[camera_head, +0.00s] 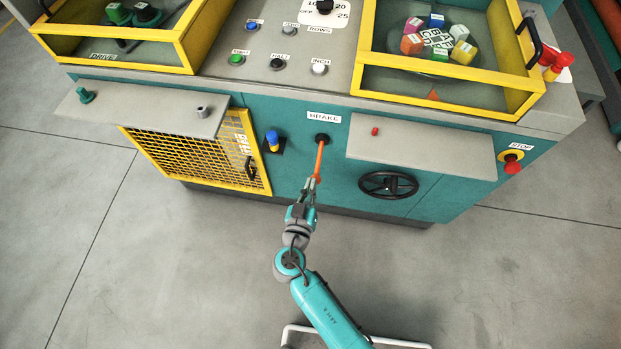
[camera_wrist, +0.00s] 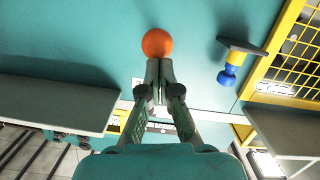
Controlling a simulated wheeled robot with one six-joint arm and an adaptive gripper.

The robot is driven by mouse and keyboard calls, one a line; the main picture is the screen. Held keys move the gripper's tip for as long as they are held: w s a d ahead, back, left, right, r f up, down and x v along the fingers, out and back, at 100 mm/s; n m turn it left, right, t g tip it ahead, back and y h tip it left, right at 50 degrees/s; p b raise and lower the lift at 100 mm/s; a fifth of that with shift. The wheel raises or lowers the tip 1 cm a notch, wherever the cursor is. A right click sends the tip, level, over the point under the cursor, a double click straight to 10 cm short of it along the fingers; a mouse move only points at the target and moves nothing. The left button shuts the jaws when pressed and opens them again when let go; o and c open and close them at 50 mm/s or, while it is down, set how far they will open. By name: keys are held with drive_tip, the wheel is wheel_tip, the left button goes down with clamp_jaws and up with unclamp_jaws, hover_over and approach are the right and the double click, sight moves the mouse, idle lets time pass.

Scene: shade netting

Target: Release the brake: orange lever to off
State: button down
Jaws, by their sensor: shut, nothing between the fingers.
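The orange brake lever (camera_head: 320,158) sticks out from the teal machine front below the BRAKE label (camera_head: 323,118). In the wrist view its round orange end (camera_wrist: 157,43) shows just beyond my fingertips; the rest of the lever is hidden behind it. My gripper (camera_head: 312,185) is at the lever's outer end in the head view. In the wrist view my gripper (camera_wrist: 158,68) is shut, its fingertips together and empty, right at the edge of the orange end. I cannot tell whether they touch it. No off marking is readable.
A blue-topped knob (camera_head: 272,140) and a yellow mesh guard (camera_head: 195,155) are left of the lever. Right of it are a grey shelf (camera_head: 425,150), a black handwheel (camera_head: 388,185) and a red stop button (camera_head: 513,166). The floor in front is clear.

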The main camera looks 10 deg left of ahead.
drive_tip(key=shift+w+f, duration=0.25)
drive_tip(key=shift+f, duration=0.85)
drive_tip(key=shift+w+f, duration=0.2)
drive_tip(key=shift+f, duration=1)
